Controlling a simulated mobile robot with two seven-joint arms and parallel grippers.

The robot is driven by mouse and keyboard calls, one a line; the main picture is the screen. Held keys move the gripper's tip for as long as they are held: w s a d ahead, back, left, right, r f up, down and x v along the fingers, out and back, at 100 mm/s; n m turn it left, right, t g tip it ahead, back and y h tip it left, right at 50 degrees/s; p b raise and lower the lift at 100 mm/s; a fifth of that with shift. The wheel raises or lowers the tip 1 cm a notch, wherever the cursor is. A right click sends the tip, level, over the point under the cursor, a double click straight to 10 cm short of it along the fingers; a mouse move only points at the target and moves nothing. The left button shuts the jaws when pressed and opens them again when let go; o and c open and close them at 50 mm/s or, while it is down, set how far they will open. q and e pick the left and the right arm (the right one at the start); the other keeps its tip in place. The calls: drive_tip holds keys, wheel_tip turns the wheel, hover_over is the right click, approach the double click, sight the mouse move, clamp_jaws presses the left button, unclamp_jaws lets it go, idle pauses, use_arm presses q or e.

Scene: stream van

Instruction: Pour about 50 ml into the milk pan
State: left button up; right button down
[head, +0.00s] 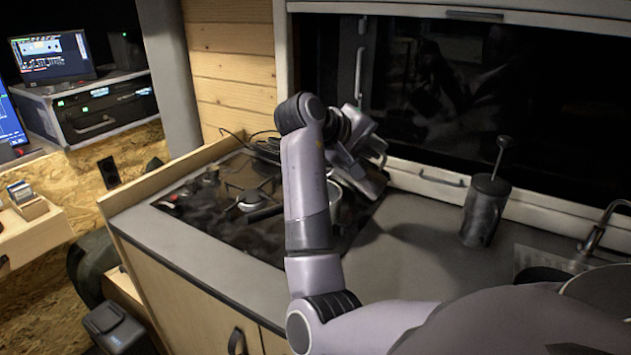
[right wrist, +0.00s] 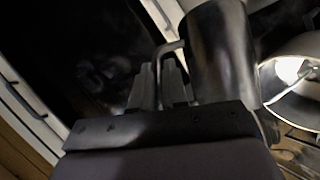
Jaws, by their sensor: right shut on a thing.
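The milk pan (right wrist: 271,84) is a round, light-coloured pan at the right edge of the right wrist view. In the head view its rim and side (head: 334,198) show only partly behind my right arm, on the hob. My right gripper (right wrist: 162,88) is shut on the handle of a dark metal jug (right wrist: 222,48). The jug is beside the pan in the wrist view; its mouth and contents are hidden, and I cannot tell its exact tilt. In the head view the right gripper (head: 372,150) is above the back right of the hob. My left gripper is not in view.
The black hob (head: 225,205) has a burner (head: 249,198) left of my arm. A dark cylinder with a plunger (head: 484,210) stands on the grey counter, left of the sink tap (head: 597,232). A dark window (head: 470,90) rises behind. The counter between arm and cylinder is clear.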

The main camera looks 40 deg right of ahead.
drive_tip(key=shift+w+a+r+g, duration=0.1)
drive_tip(key=shift+w+r+g, duration=0.1)
drive_tip(key=shift+r+g, duration=0.15)
idle(1.0)
drive_tip(key=s+f+t, duration=0.1)
drive_tip(key=s+d+f+m+t+y, duration=0.1)
drive_tip(key=f, duration=0.1)
drive_tip(key=f+m+t+y, duration=0.1)
drive_tip(key=shift+s+d+f, duration=0.2)
drive_tip(key=shift+s+d, duration=0.1)
drive_tip(key=shift+s, duration=0.1)
drive_tip(key=shift+s+d+f+m+t+y, duration=0.45)
drive_tip(key=shift+s+f+t+y, duration=0.1)
drive_tip(key=shift+s+f, duration=0.1)
idle(1.3)
drive_tip(key=s+d+f+m+t+y+b, duration=0.1)
drive_tip(key=s+d+f+m+t+y, duration=0.1)
drive_tip(key=s+f+t, duration=0.2)
drive_tip(key=shift+d+f+m, duration=0.25)
drive_tip(key=shift+f+m, duration=0.1)
drive_tip(key=shift+f, duration=0.4)
drive_tip(key=shift+y, duration=0.25)
